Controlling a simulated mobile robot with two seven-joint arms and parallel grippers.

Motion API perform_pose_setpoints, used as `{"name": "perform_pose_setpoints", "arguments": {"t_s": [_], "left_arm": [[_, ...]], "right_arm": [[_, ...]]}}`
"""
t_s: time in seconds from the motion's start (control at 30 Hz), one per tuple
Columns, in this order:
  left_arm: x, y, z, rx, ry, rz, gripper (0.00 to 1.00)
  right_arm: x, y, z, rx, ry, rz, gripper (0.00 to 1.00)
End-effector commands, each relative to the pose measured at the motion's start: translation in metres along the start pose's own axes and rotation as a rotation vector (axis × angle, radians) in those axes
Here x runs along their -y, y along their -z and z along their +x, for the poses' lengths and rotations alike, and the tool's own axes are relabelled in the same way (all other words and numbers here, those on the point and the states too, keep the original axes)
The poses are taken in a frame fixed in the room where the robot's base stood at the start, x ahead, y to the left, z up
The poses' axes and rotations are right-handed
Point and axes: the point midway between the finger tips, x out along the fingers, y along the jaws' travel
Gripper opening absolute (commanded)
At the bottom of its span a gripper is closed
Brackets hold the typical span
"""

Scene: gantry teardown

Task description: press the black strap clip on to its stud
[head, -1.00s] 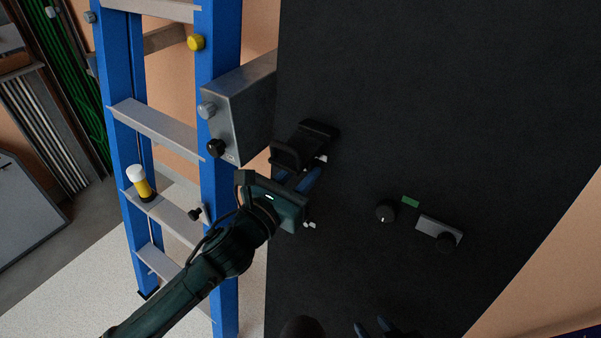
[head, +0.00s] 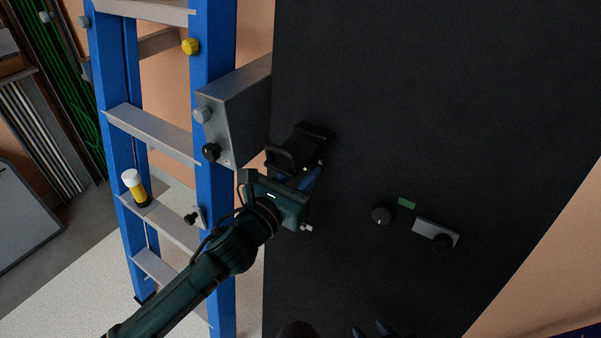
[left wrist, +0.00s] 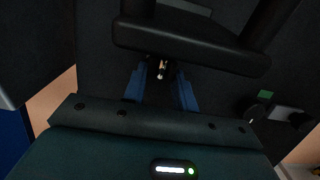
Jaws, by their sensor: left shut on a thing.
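My left gripper (head: 309,178) is at the dark panel, just below a black handle-like bracket (head: 316,132). In the left wrist view its two blue fingers (left wrist: 161,90) stand either side of a dark thing, which looks like the black strap clip (left wrist: 160,95); the clip is mostly lost in shadow. A small pale, brassy tip, perhaps the stud (left wrist: 160,67), shows just beyond the fingers under the bracket's bar. I cannot tell whether clip and stud touch. My right gripper (head: 369,330) shows only its blue fingertips, apart, at the bottom edge.
The dark panel (head: 420,110) fills the right. It bears a round black knob (head: 381,214), a green label (head: 406,203) and a grey plate (head: 432,229). A grey metal box (head: 236,112) and a blue ladder (head: 213,190) stand close left of the left gripper.

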Motion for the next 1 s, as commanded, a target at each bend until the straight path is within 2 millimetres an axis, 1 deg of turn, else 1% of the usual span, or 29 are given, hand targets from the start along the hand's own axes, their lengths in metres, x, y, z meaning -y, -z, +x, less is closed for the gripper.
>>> {"name": "perform_pose_setpoints", "arguments": {"t_s": [0.37, 0.4, 0.7, 1.0], "left_arm": [[0.0001, 0.002, 0.0089, 0.001, 0.0, 0.001, 0.01], [0.0001, 0.0021, 0.009, 0.0, 0.0, 0.001, 0.29], [-0.0001, 0.002, 0.0085, 0.0, 0.0, 0.0, 0.53], [-0.0001, 0.0022, 0.0083, 0.0, 0.0, 0.0, 0.53]], "right_arm": [[-0.0001, 0.0002, 0.0009, -0.005, 0.0, 0.0, 0.36], [-0.0001, 0.0004, 0.0008, -0.005, 0.0, 0.0, 0.36], [0.0001, 0.0004, 0.0007, -0.005, 0.0, 0.0, 0.36], [0.0006, 0.0001, 0.0007, -0.004, 0.001, 0.0, 0.36]]}}
